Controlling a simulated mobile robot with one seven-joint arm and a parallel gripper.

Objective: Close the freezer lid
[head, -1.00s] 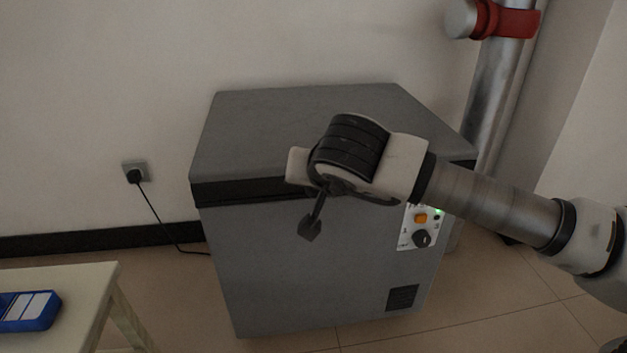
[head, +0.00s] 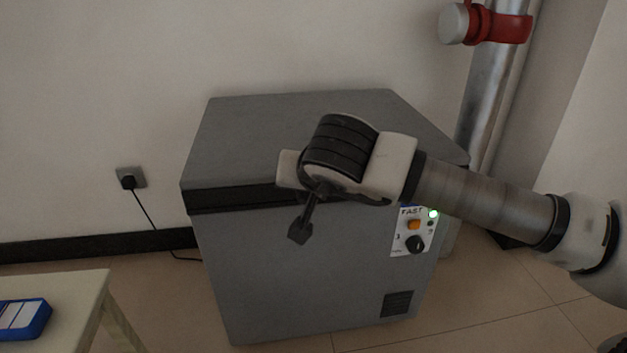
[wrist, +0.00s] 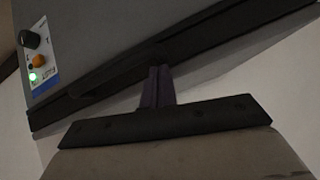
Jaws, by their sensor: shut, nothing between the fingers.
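The grey chest freezer (head: 300,270) stands against the wall in the head view. Its lid (head: 270,120) lies down flat over the body, above a dark band along the front; no gap shows, though my arm hides part of the front edge. My gripper (head: 300,232) points down before the freezer's upper front, its fingers together and empty. In the wrist view my gripper's dark fingers (wrist: 158,88) stand before the dark band (wrist: 200,48); I cannot tell whether they touch it. The control panel (wrist: 37,58) shows at the left there.
A pale table (head: 75,290) with a blue box (head: 25,318) stands at the lower left. A metal pipe with a red clamp (head: 505,28) rises at the back right. A cord runs from the wall socket (head: 131,177). Floor left of the freezer is open.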

